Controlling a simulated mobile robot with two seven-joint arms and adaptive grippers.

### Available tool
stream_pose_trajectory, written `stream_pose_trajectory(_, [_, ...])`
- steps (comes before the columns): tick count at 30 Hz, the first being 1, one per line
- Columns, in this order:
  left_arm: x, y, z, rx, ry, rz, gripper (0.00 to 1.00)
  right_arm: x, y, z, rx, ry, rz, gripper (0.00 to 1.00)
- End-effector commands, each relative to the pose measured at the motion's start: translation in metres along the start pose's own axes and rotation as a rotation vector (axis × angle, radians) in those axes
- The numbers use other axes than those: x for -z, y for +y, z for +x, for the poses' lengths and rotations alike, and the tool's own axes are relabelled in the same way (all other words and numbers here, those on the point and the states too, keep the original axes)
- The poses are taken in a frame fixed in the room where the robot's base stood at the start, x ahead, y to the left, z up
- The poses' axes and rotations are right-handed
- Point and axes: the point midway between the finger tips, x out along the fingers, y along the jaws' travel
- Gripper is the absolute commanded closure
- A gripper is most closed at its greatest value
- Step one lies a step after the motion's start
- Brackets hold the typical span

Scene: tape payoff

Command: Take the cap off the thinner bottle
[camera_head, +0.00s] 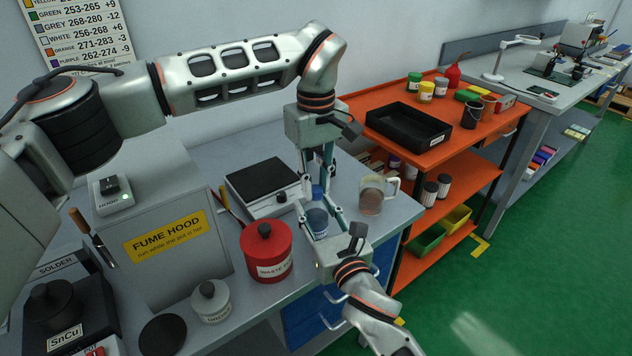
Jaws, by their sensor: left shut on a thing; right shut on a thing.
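The thinner bottle (317,222) is a small dark blue-grey bottle with a pale label, upright at the bench's right part. Its blue cap (317,193) shows just above it, in line with the neck; I cannot tell whether cap and neck still touch. My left gripper (318,184) comes down from above and is shut on the cap. My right gripper (320,218) reaches in from the front right and is shut on the bottle's body. The fingers partly hide the bottle and cap.
A red waste can (266,254) stands close to the left of the bottle. A scale (264,186) lies behind it, and a mug with brown contents (372,197) stands to the right. The fume hood (165,240) and a small lidded pot (211,302) are further left.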

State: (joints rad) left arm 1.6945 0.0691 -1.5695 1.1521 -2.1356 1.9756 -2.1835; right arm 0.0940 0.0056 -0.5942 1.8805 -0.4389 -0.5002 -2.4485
Motion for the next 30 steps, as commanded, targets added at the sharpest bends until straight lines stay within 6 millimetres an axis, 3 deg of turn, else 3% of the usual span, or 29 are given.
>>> stream_pose_trajectory(30, [0.0001,-0.0005,-0.0015,0.0,0.003,-1.773,1.0,0.0012,-0.0003,-0.0001,0.001,0.002,0.0,1.0])
